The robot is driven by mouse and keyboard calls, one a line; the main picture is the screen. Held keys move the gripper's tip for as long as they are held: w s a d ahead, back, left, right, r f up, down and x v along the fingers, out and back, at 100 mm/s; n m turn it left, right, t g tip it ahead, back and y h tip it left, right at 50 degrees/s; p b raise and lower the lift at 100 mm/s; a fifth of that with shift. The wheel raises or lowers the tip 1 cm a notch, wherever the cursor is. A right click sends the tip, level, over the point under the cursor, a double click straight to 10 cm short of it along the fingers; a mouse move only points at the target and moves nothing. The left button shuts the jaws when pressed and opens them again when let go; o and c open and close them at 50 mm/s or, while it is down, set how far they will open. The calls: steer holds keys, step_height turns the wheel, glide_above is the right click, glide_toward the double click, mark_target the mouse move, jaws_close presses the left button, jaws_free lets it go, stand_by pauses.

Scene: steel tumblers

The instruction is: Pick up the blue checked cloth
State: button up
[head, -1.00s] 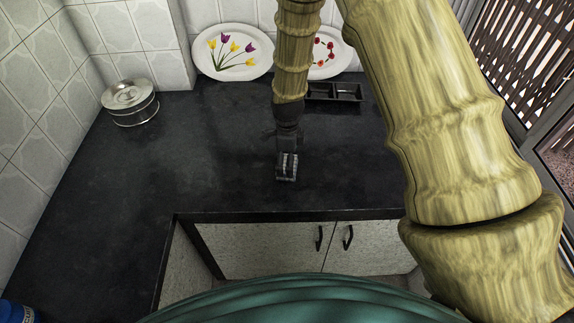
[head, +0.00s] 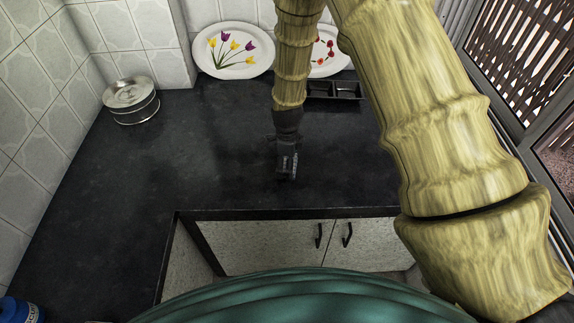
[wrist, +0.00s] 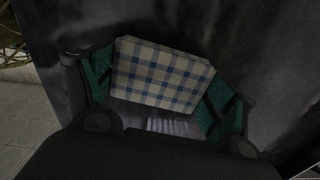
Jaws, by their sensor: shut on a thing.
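The blue checked cloth (wrist: 162,76) is a folded, white-and-blue piece in the wrist view. It sits between the green-padded fingers of my gripper (wrist: 158,95), which is shut on it. In the head view my gripper (head: 286,168) points down at the dark counter, a little behind its front edge. There the cloth is mostly hidden by the gripper, and I cannot tell whether it is clear of the counter.
The dark counter (head: 215,150) is bare around my gripper. A round steel container (head: 131,101) stands at the back left. A tulip plate (head: 233,50), a second plate (head: 328,50) and a black divided tray (head: 334,91) are at the back. A blue item (head: 18,312) is at lower left.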

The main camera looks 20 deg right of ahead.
steer(key=shift+r, duration=0.1)
steer(key=shift+r+b, duration=0.8)
steer(key=shift+r, duration=0.35)
steer(key=s+a+r+b, duration=0.1)
steer(key=s+a+b, duration=0.1)
steer(key=s, duration=0.5)
steer(key=s+a+r+b, duration=0.1)
steer(key=s+a+b, duration=0.1)
steer(key=s, duration=0.6)
steer(key=shift+a+r+b, duration=0.3)
steer(key=shift+a+b, duration=0.1)
steer(key=shift+a, duration=0.45)
